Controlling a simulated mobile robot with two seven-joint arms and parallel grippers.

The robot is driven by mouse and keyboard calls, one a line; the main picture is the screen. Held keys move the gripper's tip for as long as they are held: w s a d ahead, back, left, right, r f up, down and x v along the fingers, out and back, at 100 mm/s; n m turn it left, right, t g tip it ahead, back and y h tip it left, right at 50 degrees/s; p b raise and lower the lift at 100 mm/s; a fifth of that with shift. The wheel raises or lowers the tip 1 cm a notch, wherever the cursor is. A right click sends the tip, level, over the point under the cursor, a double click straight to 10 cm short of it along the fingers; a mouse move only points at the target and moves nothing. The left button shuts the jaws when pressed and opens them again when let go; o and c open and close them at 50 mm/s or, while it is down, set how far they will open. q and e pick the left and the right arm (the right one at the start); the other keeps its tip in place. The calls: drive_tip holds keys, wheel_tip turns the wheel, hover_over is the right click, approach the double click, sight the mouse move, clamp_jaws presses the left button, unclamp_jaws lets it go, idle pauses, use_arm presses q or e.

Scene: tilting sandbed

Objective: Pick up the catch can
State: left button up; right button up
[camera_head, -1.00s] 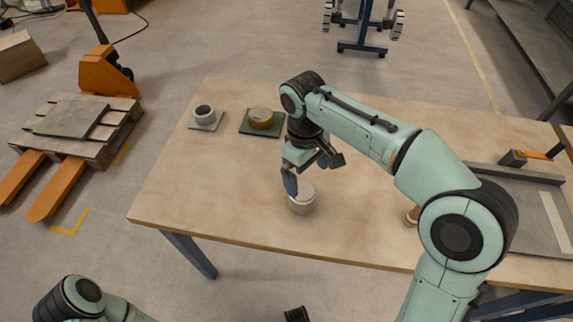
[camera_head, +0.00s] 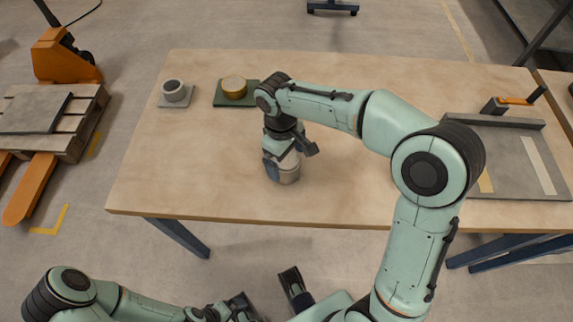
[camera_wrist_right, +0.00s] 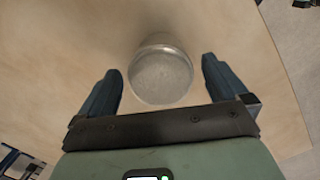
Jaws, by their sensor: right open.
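The catch can (camera_head: 289,172) is a small grey metal cylinder standing upright near the front edge of the wooden table. It also shows in the right wrist view (camera_wrist_right: 162,76), round and dull silver. My right gripper (camera_head: 287,161) is open around the can in the head view, one finger hiding part of its left side. In the right wrist view the open jaws (camera_wrist_right: 163,85) have the can between and slightly ahead of them, with a gap on each side. My left gripper (camera_head: 240,307) is low at the bottom edge, off the table, its jaws unclear.
A grey cup (camera_head: 174,89) on a grey mat and a brass round piece (camera_head: 234,86) on a green mat (camera_head: 220,98) stand at the back left. The table's left front is clear.

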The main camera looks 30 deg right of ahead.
drive_tip(key=shift+s+f, duration=0.1)
drive_tip(key=shift+f, duration=1.4)
drive_tip(key=shift+r, duration=0.1)
drive_tip(key=c, duration=1.3)
